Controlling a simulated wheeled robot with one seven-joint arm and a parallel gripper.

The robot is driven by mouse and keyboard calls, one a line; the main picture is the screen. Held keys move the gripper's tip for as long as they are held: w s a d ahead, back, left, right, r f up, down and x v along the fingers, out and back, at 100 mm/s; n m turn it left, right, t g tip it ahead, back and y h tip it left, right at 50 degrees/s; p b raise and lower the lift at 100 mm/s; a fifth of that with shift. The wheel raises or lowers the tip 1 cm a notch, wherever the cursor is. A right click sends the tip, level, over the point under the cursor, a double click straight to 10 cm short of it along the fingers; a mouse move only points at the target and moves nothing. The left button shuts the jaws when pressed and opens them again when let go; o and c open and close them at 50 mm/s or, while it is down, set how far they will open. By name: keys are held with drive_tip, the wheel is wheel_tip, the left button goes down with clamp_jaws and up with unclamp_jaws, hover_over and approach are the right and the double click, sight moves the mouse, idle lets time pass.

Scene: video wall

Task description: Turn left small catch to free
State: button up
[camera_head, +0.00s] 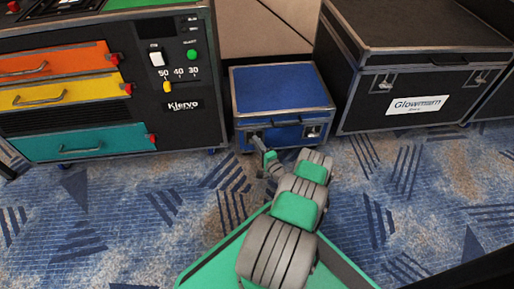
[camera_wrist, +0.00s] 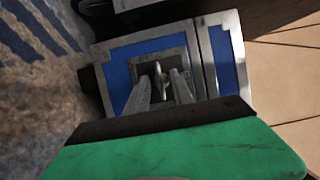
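A small blue case (camera_head: 280,91) with metal edges stands on the carpet. Its front also shows in the wrist view (camera_wrist: 117,78). The left small catch (camera_wrist: 158,69) is a metal wing on a dark square plate; in the head view my gripper mostly hides it. My gripper (camera_head: 258,143) is at the left end of the case front. In the wrist view its two fingertips (camera_wrist: 161,79) are apart, with the catch wing between or just beyond them. I cannot tell whether they touch it. The right catch (camera_head: 313,131) sits on the same front.
A dark cabinet (camera_head: 205,130) with orange, yellow and teal drawers stands close on the left. A large black case (camera_head: 360,118) with a white label stands on the right. Patterned carpet (camera_head: 400,200) in front is clear.

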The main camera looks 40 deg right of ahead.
drive_tip(key=shift+c, duration=0.5)
clamp_jaws()
drive_tip(key=shift+r+n+p, duration=0.2)
drive_tip(key=shift+n+p, duration=0.2)
drive_tip(key=shift+w+a+r+n+g+h+p, duration=0.1)
drive_tip(key=shift+n+g+h+p, duration=0.75)
drive_tip(key=shift+n, duration=1.3)
drive_tip(key=shift+w+a+r+n+g+h+p, duration=0.1)
drive_tip(key=shift+n+g+h+p, duration=0.3)
drive_tip(key=shift+n+g+p, duration=1.3)
drive_tip(key=shift+a+n+g+h+p, duration=0.1)
drive_tip(key=shift+n+g+h+p, duration=0.5)
drive_tip(key=shift+n, duration=1.95)
drive_tip(key=shift+d, duration=0.1)
